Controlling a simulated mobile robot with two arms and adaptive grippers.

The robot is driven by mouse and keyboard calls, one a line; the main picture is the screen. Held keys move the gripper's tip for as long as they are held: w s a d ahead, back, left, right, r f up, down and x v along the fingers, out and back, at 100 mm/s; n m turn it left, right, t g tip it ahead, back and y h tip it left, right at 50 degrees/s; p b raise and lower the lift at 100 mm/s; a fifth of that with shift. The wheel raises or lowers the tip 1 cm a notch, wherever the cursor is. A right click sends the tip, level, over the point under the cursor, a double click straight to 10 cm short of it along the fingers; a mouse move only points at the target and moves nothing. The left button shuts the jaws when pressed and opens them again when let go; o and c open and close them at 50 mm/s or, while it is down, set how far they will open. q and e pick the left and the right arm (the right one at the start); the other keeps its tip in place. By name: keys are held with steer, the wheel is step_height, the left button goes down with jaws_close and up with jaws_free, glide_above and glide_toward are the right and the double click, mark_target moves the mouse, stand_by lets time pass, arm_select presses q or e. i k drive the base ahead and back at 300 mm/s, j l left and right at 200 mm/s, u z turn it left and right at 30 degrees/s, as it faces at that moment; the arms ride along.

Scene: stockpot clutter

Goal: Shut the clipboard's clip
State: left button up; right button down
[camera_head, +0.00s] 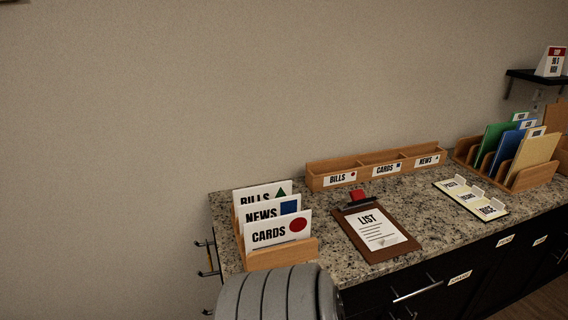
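The brown clipboard (402,252) lies on the speckled stone counter, its top end toward the wall. A white sheet headed LIST (382,232) lies on it. The clip (357,196) is at the clipboard's top edge, with a red part above a dark bar. The red part seems to stand up from the board, but it is too small to tell for certain how far the clip is open. Neither of my grippers is in view. A grey ribbed part of my own body shows at the bottom, left of the clipboard.
A wooden holder (282,254) with BILLS, NEWS and CARDS cards stands left of the clipboard. A long wooden sorter (316,170) runs behind it. A label tray (470,199) and a folder rack (532,178) are to the right. Bare counter (422,212) lies between clipboard and tray.

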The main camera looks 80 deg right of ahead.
mark_target(357, 197)
steer(key=i+z, duration=0.35)
steer(key=i+j+z, duration=0.15)
steer(key=z, duration=0.2)
steer(key=i+z, duration=0.15)
steer(key=z, duration=0.35)
steer(key=i+z, duration=0.2)
steer(key=z, duration=0.25)
steer(key=i+j+z, duration=0.15)
steer(key=z, duration=0.35)
steer(key=i+j+z, duration=0.1)
steer(key=z, duration=0.35)
steer(key=j, duration=0.1)
